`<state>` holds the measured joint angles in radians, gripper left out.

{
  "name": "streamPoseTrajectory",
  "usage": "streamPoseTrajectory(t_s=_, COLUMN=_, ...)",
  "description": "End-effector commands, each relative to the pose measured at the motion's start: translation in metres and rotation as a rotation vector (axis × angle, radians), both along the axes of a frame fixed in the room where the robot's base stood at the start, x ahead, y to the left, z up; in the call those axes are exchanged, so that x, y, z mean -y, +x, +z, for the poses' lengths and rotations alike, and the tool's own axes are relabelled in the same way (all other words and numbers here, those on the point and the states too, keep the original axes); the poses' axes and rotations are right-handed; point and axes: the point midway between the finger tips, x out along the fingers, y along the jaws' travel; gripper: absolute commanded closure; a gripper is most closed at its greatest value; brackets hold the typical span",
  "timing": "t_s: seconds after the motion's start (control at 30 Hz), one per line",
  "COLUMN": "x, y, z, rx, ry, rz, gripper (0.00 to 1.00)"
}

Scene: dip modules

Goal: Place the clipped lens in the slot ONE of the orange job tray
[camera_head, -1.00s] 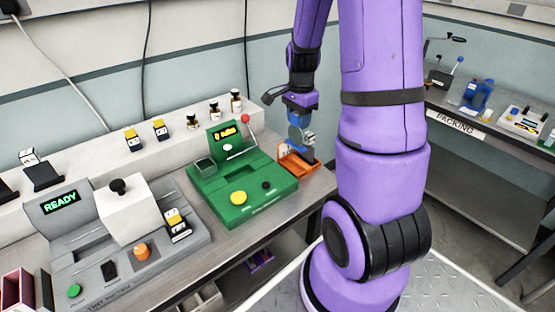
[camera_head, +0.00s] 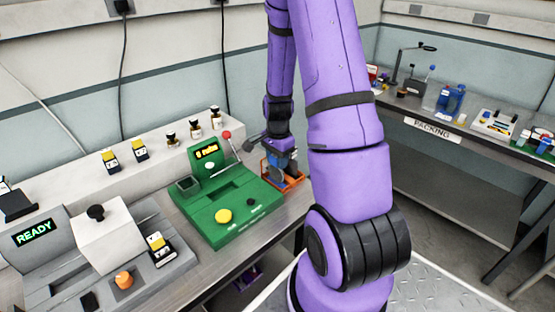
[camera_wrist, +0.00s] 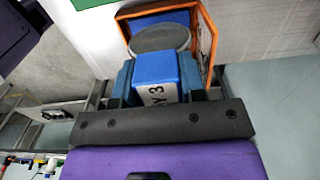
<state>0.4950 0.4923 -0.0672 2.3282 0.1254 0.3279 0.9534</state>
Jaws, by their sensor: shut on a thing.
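My gripper (camera_wrist: 157,78) is shut on a blue clip (camera_wrist: 155,66) that bears dark lettering, partly readable as "Y 3". A round grey lens (camera_wrist: 160,38) shows just beyond the clip in the wrist view. The orange job tray (camera_wrist: 207,42) surrounds the lens on the far and right sides. Slot labels cannot be read, and I cannot tell whether the lens touches the tray floor.
A green machine (camera_head: 228,205) with a red-knobbed lever stands just left of the tray. A grey tester (camera_head: 60,255) showing "READY" stands farther left. Small bottles and modules line the white ledge behind. A packing bench (camera_head: 480,145) stands at the right.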

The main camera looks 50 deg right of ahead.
Motion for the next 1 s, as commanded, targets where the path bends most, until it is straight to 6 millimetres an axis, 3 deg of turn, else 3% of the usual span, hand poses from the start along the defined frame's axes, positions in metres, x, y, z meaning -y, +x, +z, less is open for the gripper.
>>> streamPoseTrajectory(t_s=0.33, x=0.0, y=0.0, z=-0.003, rx=-0.001, ry=0.0, rz=-0.001, gripper=1.0)
streamPoseTrajectory(t_s=0.37, x=0.0, y=0.0, z=-0.003, rx=0.0, ry=0.0, rz=-0.001, gripper=0.58)
streamPoseTrajectory(t_s=0.47, x=0.0, y=0.0, z=-0.003, rx=0.0, ry=0.0, rz=-0.001, gripper=0.37)
streamPoseTrajectory(t_s=0.77, x=0.0, y=0.0, z=-0.001, rx=0.001, ry=0.0, rz=0.0, gripper=0.37)
streamPoseTrajectory(t_s=1.0, x=0.001, y=0.001, z=0.022, rx=0.004, ry=-0.003, rz=0.0, gripper=0.37)
